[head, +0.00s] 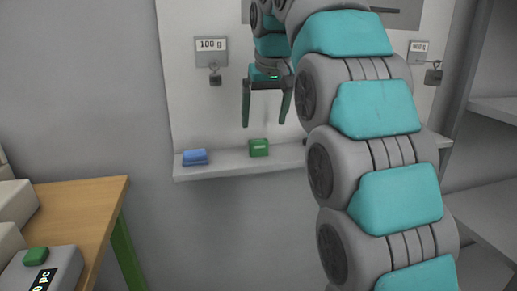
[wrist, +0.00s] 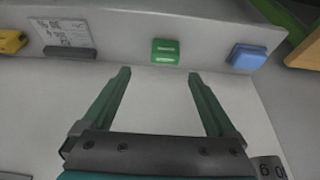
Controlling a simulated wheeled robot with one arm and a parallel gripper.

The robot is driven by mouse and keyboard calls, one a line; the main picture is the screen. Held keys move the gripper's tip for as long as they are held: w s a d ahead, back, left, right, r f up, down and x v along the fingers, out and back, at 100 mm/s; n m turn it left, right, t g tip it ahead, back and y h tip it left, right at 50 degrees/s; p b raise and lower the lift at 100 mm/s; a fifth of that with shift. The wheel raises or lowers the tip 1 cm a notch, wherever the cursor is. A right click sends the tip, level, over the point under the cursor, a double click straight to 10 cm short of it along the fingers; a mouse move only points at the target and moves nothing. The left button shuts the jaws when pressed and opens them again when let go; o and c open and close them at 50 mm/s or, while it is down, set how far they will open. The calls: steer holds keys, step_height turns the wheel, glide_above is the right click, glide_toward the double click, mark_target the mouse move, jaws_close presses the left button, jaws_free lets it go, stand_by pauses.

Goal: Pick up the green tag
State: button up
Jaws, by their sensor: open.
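The green tag (head: 259,148) is a small green block on the narrow wall shelf (head: 225,168), right of a blue block. It also shows in the wrist view (wrist: 165,51), with a pale label on it. My gripper (head: 265,124) is open and empty, above the tag in the head view. In the wrist view the two green fingers (wrist: 158,74) point toward the tag, which lies beyond their tips and between their lines. The tag is apart from the fingers.
A blue block (head: 195,157) sits left of the tag on the shelf. In the wrist view a yellow object (wrist: 11,42) and a dark-based label card (wrist: 66,38) are on the other side. Weights hang on the panel by a "100 g" sign (head: 211,45). A wooden table (head: 88,205) stands at left.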

mark_target(259, 140)
steer(key=shift+s+a+x, duration=0.15)
steer(key=shift+x, duration=1.75)
steer(key=shift+s+a+x, duration=0.15)
steer(key=shift+x, duration=1.75)
steer(key=shift+c, duration=0.4)
steer(key=c, duration=1.3)
